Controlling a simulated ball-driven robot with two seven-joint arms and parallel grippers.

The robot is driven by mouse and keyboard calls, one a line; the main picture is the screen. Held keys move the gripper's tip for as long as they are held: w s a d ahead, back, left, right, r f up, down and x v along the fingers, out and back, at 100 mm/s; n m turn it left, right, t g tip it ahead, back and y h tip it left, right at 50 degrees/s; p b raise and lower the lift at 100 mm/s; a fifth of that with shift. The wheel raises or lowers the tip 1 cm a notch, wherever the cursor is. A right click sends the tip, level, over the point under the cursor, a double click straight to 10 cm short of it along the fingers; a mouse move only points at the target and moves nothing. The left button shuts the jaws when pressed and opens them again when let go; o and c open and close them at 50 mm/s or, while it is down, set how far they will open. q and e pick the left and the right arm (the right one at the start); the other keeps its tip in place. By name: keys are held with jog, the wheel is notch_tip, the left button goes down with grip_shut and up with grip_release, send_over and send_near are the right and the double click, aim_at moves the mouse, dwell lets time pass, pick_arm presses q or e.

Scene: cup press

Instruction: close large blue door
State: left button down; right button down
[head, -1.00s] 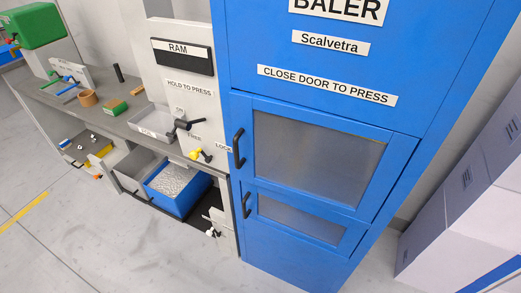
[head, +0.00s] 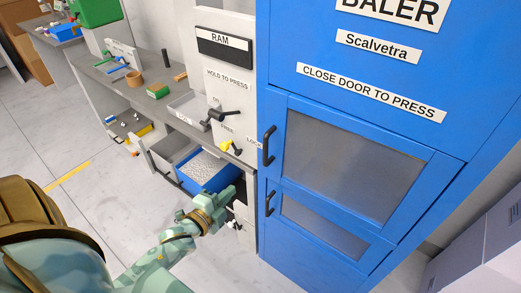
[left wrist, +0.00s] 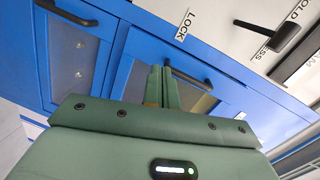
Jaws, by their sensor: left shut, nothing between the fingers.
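The large blue door (head: 440,170) is the upper windowed door of the blue baler, with a black handle (head: 268,146) on its left edge. It looks flush or nearly flush with its frame; a small gap cannot be ruled out. My left gripper (head: 231,191) is shut and empty, left of the baler's lower door and apart from the handles in the head view. In the left wrist view the shut fingers (left wrist: 163,82) point toward the blue doors, with a black handle (left wrist: 190,75) seen behind them. My right gripper is not in view.
A smaller blue door (head: 300,244) with its own handle sits below. Pale boxes (head: 485,250) stand at right. Floor at left is clear.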

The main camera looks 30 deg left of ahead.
pick_arm(q)
notch_tip(320, 180, up, 6)
jog(key=w+m+t, duration=0.2)
jog(key=m, duration=0.1)
jog(key=w+b, duration=0.1)
jog(key=w, duration=1.2)
jog(key=shift+d+f+h+b, duration=0.2)
jog(key=shift+d+h+b, duration=0.1)
jog(key=shift+d, duration=0.15)
